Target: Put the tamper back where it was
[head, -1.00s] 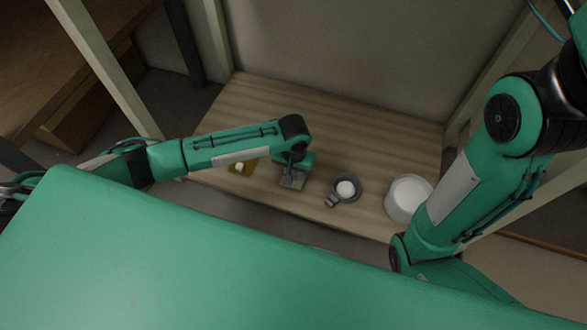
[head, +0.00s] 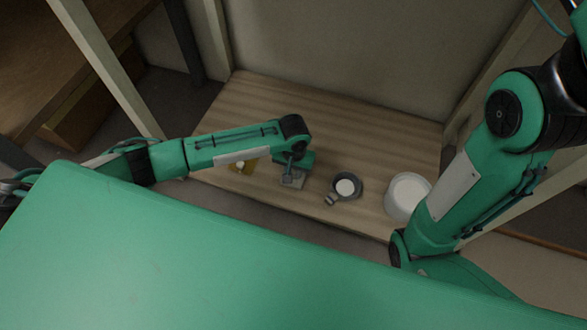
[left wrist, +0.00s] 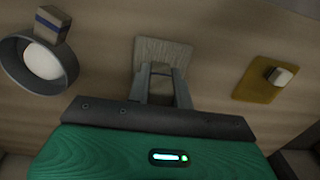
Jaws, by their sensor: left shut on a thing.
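My left gripper (head: 290,171) is over a grey square slab (head: 291,182) on the wooden board, pointing down. In the left wrist view my left gripper (left wrist: 162,70) has its two fingers closed on a small grey part, which I take to be the tamper (left wrist: 161,88). Most of it is hidden between the fingers and the palm. The grey slab (left wrist: 176,48) lies directly beyond the fingertips; whether the tamper touches it I cannot tell. My right gripper is out of view; only my right arm shows at the right.
A dark round cup with white contents (head: 346,187) and a handle stands right of the slab. A white bowl (head: 407,196) is farther right. A yellow-brown mat (left wrist: 258,91) with a small pale block (left wrist: 281,75) lies left of the slab in the head view. The board's back half (head: 320,110) is clear.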

